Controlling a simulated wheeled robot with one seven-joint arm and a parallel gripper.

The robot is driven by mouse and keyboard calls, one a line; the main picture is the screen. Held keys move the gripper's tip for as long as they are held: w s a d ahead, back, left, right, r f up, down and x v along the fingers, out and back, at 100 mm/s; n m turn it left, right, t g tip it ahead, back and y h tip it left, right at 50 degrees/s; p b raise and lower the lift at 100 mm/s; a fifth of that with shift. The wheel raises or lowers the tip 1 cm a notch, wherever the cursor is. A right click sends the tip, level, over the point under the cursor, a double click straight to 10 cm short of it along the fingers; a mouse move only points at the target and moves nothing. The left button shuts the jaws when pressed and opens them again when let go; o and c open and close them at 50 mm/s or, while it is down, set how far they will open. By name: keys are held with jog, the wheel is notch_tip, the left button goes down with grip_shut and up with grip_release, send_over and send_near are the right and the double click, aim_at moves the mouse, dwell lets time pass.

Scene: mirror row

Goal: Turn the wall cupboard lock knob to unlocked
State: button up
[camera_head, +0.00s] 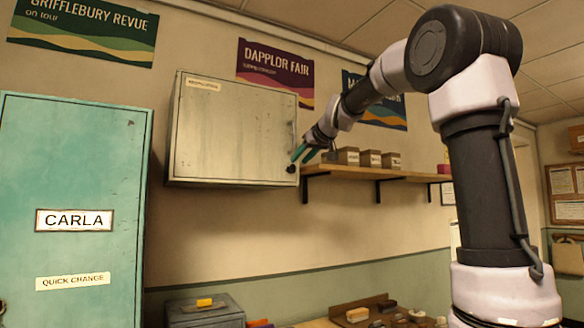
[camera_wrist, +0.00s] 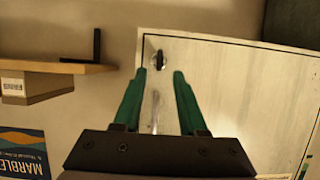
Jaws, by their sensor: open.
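The wall cupboard (camera_head: 232,130) is a pale metal box, its door shut, high on the wall. A small dark lock knob (camera_head: 291,169) sits at the door's lower right corner. It also shows in the wrist view (camera_wrist: 159,61), just beyond the fingertips and between them in the picture. The knob's exact setting is too small to read. My gripper (camera_head: 301,154) has green fingers and is open and empty in front of the knob. In the wrist view my gripper (camera_wrist: 159,74) appears apart from the knob, with a silver handle (camera_wrist: 155,112) behind the fingers.
A wooden shelf (camera_head: 410,175) with small labelled boxes (camera_head: 348,156) stands close right of the cupboard, near my gripper. A teal locker (camera_head: 70,215) stands at left. A grey box (camera_head: 205,312) and a counter with small items lie below. The wall under the cupboard is clear.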

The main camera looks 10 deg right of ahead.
aim_at(292, 170)
jog(key=x, duration=0.5)
jog(key=shift+w+f, duration=0.1)
jog(key=shift+w, duration=0.15)
grip_shut()
